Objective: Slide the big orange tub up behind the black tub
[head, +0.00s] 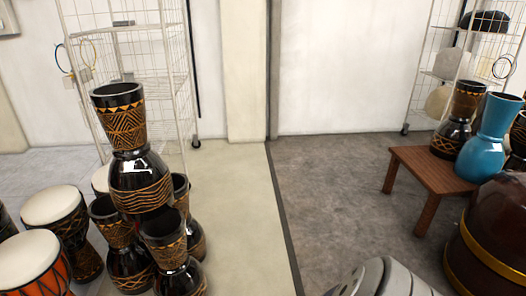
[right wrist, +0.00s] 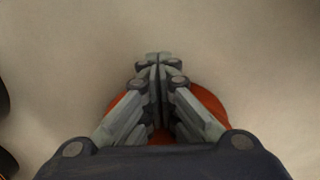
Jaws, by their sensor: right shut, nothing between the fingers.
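In the right wrist view, a rounded orange-red thing (right wrist: 209,101), which may be the big orange tub, shows behind my right gripper (right wrist: 158,62). My fingers and wrist hide most of it. The gripper is shut and empty, its fingertips reaching past the orange edge over pale floor. I cannot tell whether it touches the orange thing. No black tub can be made out in either view. In the head view, a grey link of my arm shows at the bottom, with no fingers visible. My left gripper is not in view.
Stacked black-and-gold goblet drums (head: 140,183) and an orange drum (head: 57,281) stand at left. A wooden bench (head: 440,168) with a blue drum (head: 488,138) and a large brown drum (head: 490,235) are at right. The pale floor strip (head: 232,205) is clear.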

